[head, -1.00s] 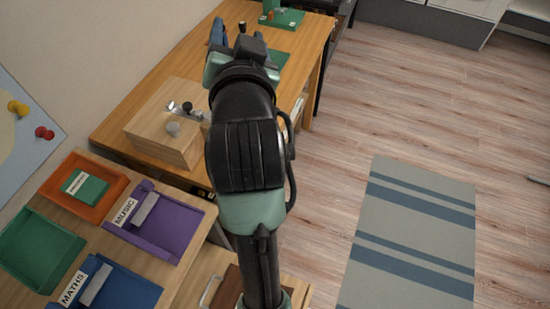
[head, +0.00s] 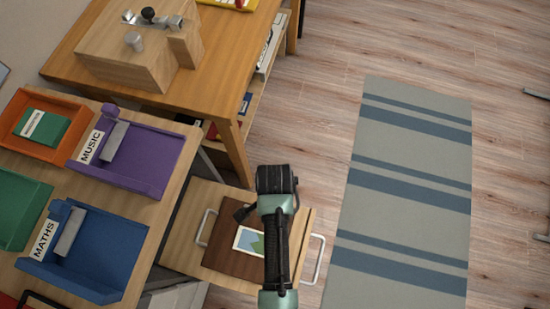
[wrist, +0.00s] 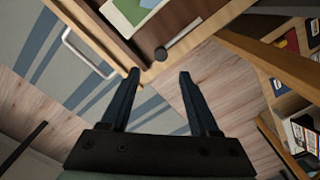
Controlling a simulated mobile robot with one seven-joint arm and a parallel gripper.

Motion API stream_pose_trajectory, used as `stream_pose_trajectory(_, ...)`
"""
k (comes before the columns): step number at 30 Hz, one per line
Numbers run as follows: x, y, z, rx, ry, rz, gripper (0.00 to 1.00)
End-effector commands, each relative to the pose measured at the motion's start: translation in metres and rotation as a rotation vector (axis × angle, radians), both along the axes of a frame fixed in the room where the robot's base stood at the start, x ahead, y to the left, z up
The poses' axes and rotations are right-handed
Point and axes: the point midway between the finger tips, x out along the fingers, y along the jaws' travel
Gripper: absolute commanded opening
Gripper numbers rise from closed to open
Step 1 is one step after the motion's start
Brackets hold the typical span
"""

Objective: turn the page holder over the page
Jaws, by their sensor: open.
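A page with a green and blue picture (head: 246,241) lies on a brown board (head: 222,251) set in a wooden tray with handles. In the wrist view the page (wrist: 132,10) is cut off by the top edge. A grey strip with a dark round end, seemingly the page holder (wrist: 180,37), lies on the brown board beside the page, not over it. My gripper (wrist: 159,74) is open and empty. Its two fingertips are near the tray's edge, just short of the holder's round end. In the head view my arm hides part of the tray and most of the gripper.
The tray's metal handles (head: 317,260) stick out at both sides. Purple (head: 150,165), blue (head: 107,248), orange and green trays stand on the left unit. A wooden desk (head: 226,60) with a wooden block (head: 135,55) is behind. The floor and striped rug (head: 405,190) at right are clear.

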Motion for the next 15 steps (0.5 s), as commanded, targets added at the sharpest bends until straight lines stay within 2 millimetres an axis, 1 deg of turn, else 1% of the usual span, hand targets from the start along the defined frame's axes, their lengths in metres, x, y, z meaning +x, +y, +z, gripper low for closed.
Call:
stream_pose_trajectory(1, 0.0, 0.0, -0.016, 0.0, 0.003, 0.001, 0.62)
stream_pose_trajectory(6, 0.0, 0.0, -0.052, 0.0, 0.0, 0.001, 0.62)
stream_pose_trajectory(9, 0.001, 0.0, -0.069, 0.0, -0.001, 0.001, 0.62)
stream_pose_trajectory(12, 0.001, 0.0, -0.082, 0.0, -0.002, 0.001, 0.62)
stream_pose_trajectory(15, 0.001, 0.0, -0.09, 0.0, -0.004, 0.002, 0.62)
